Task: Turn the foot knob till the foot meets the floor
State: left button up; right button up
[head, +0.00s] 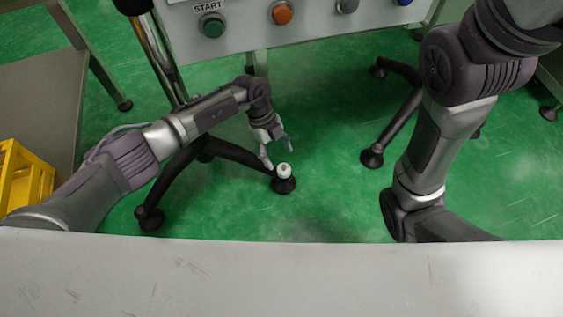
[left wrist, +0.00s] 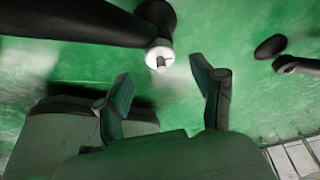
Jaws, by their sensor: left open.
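The white foot knob (head: 284,170) stands on top of the black foot (head: 285,185) at the end of a dark stand leg (head: 235,153). I cannot tell whether the foot touches the floor. My left gripper (head: 278,154) is open just above and beside the knob, its fingers pointing down towards it. In the left wrist view the knob (left wrist: 158,56) shows just beyond the gap between the open fingers (left wrist: 160,75), with nothing between them. The black foot (left wrist: 156,14) is partly hidden there behind the leg and knob. My right arm shows at the right, but its gripper is out of view.
A grey control panel (head: 262,35) with coloured buttons hangs above the gripper. Another stand leg with black feet (head: 371,158) is to the right. A grey table (head: 40,110) and a yellow crate (head: 28,172) are at the left. Green floor (head: 325,195) is clear right of the knob.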

pick_arm(q)
jog(key=v, duration=0.6)
jog(key=shift+a+r, duration=0.2)
jog(key=shift+r, duration=0.1)
jog(key=shift+w, duration=0.1)
